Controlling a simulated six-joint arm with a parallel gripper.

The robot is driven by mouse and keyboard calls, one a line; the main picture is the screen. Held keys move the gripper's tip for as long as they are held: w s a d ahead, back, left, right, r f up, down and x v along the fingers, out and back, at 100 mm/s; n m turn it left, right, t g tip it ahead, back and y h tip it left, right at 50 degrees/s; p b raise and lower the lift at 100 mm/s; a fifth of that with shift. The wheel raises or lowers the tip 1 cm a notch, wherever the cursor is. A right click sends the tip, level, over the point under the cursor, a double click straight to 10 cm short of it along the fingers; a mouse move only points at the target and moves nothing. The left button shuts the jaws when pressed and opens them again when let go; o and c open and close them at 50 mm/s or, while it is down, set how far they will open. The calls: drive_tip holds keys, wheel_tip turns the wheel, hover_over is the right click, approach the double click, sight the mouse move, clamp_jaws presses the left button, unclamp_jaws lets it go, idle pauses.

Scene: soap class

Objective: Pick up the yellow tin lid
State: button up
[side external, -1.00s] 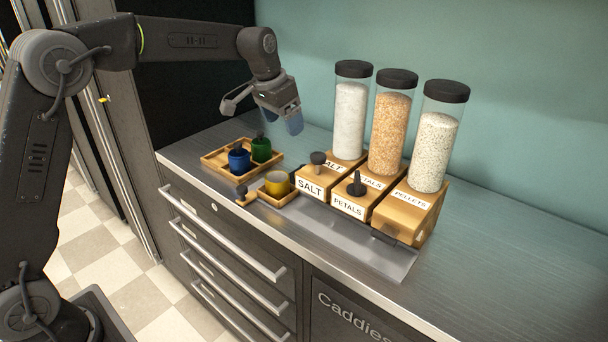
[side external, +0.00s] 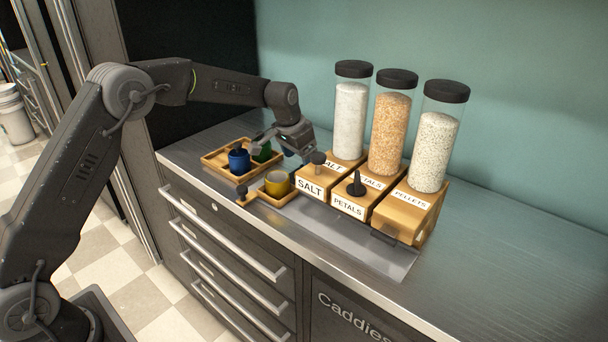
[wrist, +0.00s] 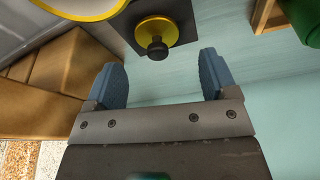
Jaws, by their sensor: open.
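The yellow tin lid (wrist: 157,30) is a yellow disc with a black knob on top, lying on a dark square patch in the wrist view. I cannot make it out in the side view, where my gripper seems to hide its spot. My gripper (wrist: 161,75) is open and empty, its two blue fingers apart, with the lid's knob just beyond the gap between their tips. In the side view my gripper (side external: 288,153) is low over the counter behind the yellow tin (side external: 277,186). The tin stands open, without a lid, in a small wooden holder.
A wooden tray (side external: 212,165) at left holds a blue tin (side external: 239,162) and a green tin (side external: 262,151), partly covered by my gripper. The wooden salt box (side external: 318,176) stands close on the right, with tall filled jars (side external: 388,130) behind. Counter at far right is clear.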

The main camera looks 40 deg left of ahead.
drive_tip(key=x, duration=0.4)
drive_tip(key=shift+d, duration=0.15)
drive_tip(key=shift+c, duration=0.4)
drive_tip(key=c, duration=0.8)
drive_tip(key=shift+c, duration=0.2)
